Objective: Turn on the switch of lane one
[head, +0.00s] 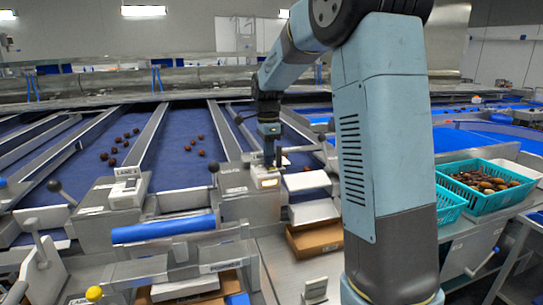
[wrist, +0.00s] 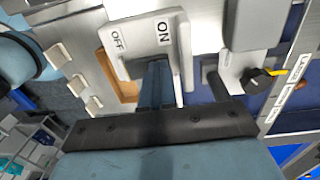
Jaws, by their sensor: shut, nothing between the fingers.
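A white rocker switch (head: 266,180) sits on a grey metal housing below my gripper (head: 272,163) in the head view. In the wrist view the rocker switch (wrist: 140,45) shows OFF on its left and ON on its right. My gripper (wrist: 158,68) is shut and empty, its fingers in front of the switch plate just beneath the lettering. I cannot tell whether the fingertips touch the plate or which side is pressed.
Sloped blue lanes (head: 180,140) with several dates lie behind. A black-knobbed lever (head: 214,168) stands beside the switch; a black knob (wrist: 262,78) shows right in the wrist view. A cardboard box (head: 315,240) and turquoise crate (head: 490,200) are to the right.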

